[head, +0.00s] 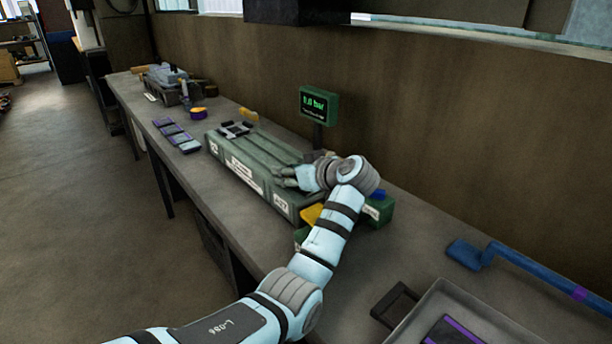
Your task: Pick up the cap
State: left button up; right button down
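I cannot pick out the cap with certainty. A small round yellow and purple piece (198,113) lies on the bench near the back, and a yellow part (312,214) shows beside my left forearm. My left arm reaches over the near end of a long green case (240,165). My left gripper (290,180) points left, low over the case top. Its fingers are too small and blended to show whether they are open or hold anything. The wrist and forearm hide part of the case's near end. My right gripper is out of view.
A green display (318,104) stands behind the case. Dark flat pieces (176,134) lie left of it. A blue bar tool (520,264) and a grey tray (447,297) are at the right.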

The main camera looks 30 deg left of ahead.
pick_arm(q)
jog(key=shift+s+a+r, duration=0.1)
jog(key=shift+s, duration=0.05)
jog(key=c, duration=0.6)
jog(key=shift+s+r, duration=0.15)
jog(key=shift+s, duration=0.05)
grip_shut()
jog(key=shift+r, duration=0.1)
jog(key=shift+w+r, duration=0.1)
jog(key=shift+r, duration=0.2)
notch_tip(320, 180, up, 19)
jog(key=p, duration=0.4)
jog(key=shift+w+f, duration=0.15)
jog(key=shift+w, duration=0.2)
